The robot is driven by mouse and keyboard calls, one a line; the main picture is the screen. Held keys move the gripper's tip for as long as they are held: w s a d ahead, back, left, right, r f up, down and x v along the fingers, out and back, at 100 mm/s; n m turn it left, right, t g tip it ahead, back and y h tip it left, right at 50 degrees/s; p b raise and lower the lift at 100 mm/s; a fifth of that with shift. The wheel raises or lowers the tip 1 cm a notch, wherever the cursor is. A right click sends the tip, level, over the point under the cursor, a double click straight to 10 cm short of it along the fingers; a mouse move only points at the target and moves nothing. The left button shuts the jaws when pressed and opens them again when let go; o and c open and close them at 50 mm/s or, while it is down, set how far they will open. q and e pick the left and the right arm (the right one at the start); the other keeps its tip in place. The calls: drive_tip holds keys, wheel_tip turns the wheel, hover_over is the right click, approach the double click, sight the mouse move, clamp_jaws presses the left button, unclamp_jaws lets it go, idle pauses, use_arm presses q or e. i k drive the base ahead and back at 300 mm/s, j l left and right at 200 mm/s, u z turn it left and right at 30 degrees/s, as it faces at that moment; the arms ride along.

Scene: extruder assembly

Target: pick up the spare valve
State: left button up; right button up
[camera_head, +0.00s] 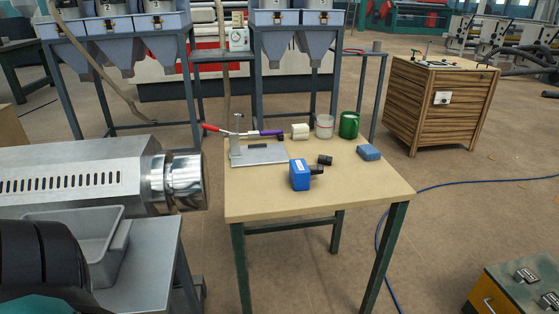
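A blue block with a white label and a black round fitting on its right side (300,175) stands near the middle of the wooden table (350,195). It may be the spare valve, but no readable marking confirms this. A small black cylinder (325,160) lies just behind it, apart from the blue block's body. Neither of my grippers is in view. A black rounded part at the bottom left looks like my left arm, and its gripper end does not show.
The table also holds a press with a red-tipped lever (260,153), a cream roll (300,131), a clear jar (324,126), a green cup (349,125) and a blue sponge-like block (368,152). A metal extruder barrel (90,180) stands left. The table's front is clear.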

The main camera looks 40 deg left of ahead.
sight(299, 172)
drive_tip(key=i+u, duration=0.25)
drive_tip(key=u, duration=0.2)
drive_tip(key=i+u, duration=0.2)
drive_tip(key=u, duration=0.2)
drive_tip(key=i+l+u, duration=0.1)
drive_tip(key=i+u, duration=0.15)
drive_tip(key=u, duration=0.2)
drive_tip(key=i+l+u, duration=0.2)
drive_tip(key=i+u, duration=0.2)
